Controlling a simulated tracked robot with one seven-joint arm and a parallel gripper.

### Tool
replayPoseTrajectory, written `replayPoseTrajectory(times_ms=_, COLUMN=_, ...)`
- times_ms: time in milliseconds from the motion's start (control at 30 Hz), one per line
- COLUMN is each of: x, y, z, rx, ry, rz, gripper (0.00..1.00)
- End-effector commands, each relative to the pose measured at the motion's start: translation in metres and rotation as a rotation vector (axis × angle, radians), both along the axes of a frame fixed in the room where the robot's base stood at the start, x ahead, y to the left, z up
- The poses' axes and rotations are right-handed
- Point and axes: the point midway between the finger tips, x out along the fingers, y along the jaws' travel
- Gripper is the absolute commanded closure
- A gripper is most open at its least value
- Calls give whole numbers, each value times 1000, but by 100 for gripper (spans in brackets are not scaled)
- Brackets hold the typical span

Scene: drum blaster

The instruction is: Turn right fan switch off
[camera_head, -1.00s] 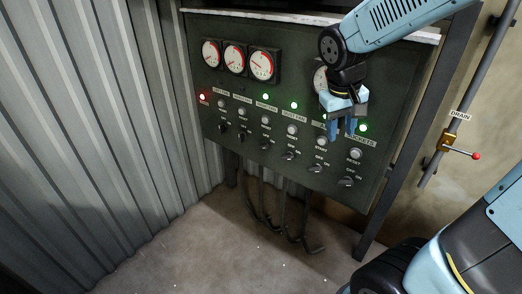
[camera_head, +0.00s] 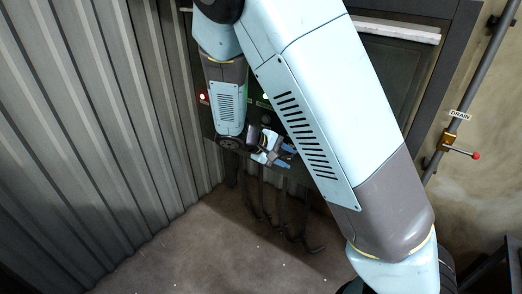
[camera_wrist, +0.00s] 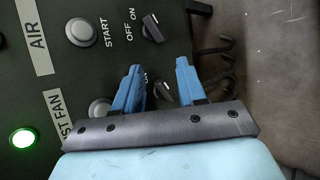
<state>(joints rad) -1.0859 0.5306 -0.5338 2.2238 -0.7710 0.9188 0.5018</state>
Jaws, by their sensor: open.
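My gripper (camera_wrist: 159,67) is open, its two blue fingers pointing at the dark control panel (camera_wrist: 75,75). A dark rotary switch with a pale pointer line (camera_wrist: 163,94) shows between the fingers in the wrist view. I cannot tell whether they touch it. Its OFF/ON lettering is partly hidden by a finger. The label in its row (camera_wrist: 58,115) reads "...ST FAN", partly covered. A green lamp (camera_wrist: 22,138) in that row is lit. In the head view my gripper (camera_head: 286,156) is at the panel's lower part, and my arm hides most switches; no "right fan" label is readable.
The neighbouring "AIR" row (camera_wrist: 37,37) has a START button (camera_wrist: 80,31) and another rotary switch (camera_wrist: 152,27). Dark cables (camera_head: 285,225) hang below the panel. A corrugated wall (camera_head: 80,130) stands left, and a drain pipe with a valve (camera_head: 449,143) right. Floor (camera_head: 220,250) is open in front.

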Motion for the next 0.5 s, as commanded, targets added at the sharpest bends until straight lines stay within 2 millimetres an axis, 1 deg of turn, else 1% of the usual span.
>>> replayPoseTrajectory(times_ms=33, x=2, y=9, z=-8, rx=-45, ry=-6, rz=36, gripper=60)
replayPoseTrajectory(times_ms=200, x=11, y=36, z=-28, rx=-185, ry=-46, rz=152, gripper=60)
replayPoseTrajectory(times_ms=367, x=18, y=65, z=-44, rx=-313, ry=-99, rz=273, gripper=60)
replayPoseTrajectory(times_ms=500, x=22, y=94, z=-55, rx=-422, ry=-154, rz=386, gripper=60)
